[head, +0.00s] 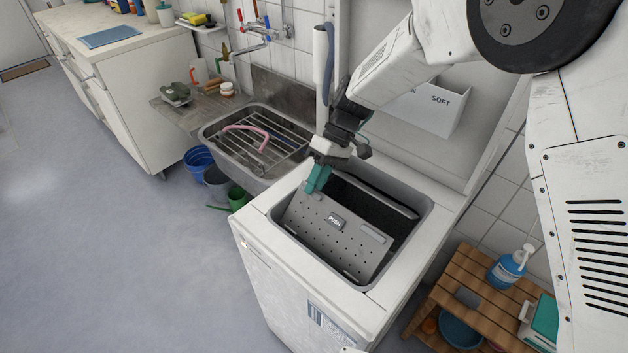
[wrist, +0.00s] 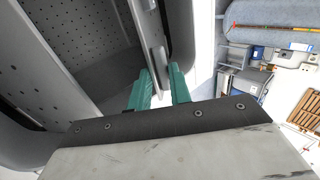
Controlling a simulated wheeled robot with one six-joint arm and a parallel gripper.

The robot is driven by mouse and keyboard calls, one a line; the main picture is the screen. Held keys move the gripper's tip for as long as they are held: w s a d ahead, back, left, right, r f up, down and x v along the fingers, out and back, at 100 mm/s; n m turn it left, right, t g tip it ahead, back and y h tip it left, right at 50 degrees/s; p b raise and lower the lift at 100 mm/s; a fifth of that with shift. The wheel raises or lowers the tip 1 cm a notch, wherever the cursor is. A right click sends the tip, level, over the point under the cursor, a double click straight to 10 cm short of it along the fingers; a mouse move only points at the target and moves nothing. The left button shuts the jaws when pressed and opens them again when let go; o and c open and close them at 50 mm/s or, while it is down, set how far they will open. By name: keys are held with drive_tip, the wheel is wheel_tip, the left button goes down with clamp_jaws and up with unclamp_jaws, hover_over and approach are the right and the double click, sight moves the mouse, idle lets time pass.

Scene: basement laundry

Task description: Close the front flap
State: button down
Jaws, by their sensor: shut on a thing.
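The front flap (head: 335,238) is a grey perforated panel with a PUSH button, in the top opening of the white washing machine (head: 262,222) in the head view. It lies tilted across the front part of the opening. My gripper (head: 318,180) has teal fingers and is at the flap's upper left corner. In the wrist view, my gripper (wrist: 160,88) has a thin grey panel edge between its two fingers, and it is shut on it. A second, narrow grey edge (head: 378,198) shows behind, with the dark drum between. The fingers' contact is partly hidden in the head view.
A metal sink (head: 225,128) with a rack and pink hose stands left of the machine. A white SOFT box (head: 436,108) hangs behind it. A wooden shelf (head: 478,262) with a blue bottle (head: 510,266) stands at right. Buckets (head: 200,160) sit on the floor, which is clear at left.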

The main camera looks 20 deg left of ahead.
drive_tip(key=shift+w+d+f, duration=0.2)
drive_tip(key=shift+w+f, duration=0.3)
drive_tip(key=shift+f, duration=0.15)
drive_tip(key=c, duration=1.4)
unclamp_jaws()
drive_tip(key=shift+f, duration=0.1)
drive_tip(key=shift+c, duration=0.2)
drive_tip(key=s+d+r, duration=0.2)
drive_tip(key=s+d, duration=0.2)
drive_tip(key=s, duration=0.3)
drive_tip(key=s+d+r, duration=0.3)
drive_tip(key=s+d, duration=0.1)
drive_tip(key=s, duration=0.2)
drive_tip(key=shift+s+d, duration=0.2)
drive_tip(key=shift+s, duration=0.15)
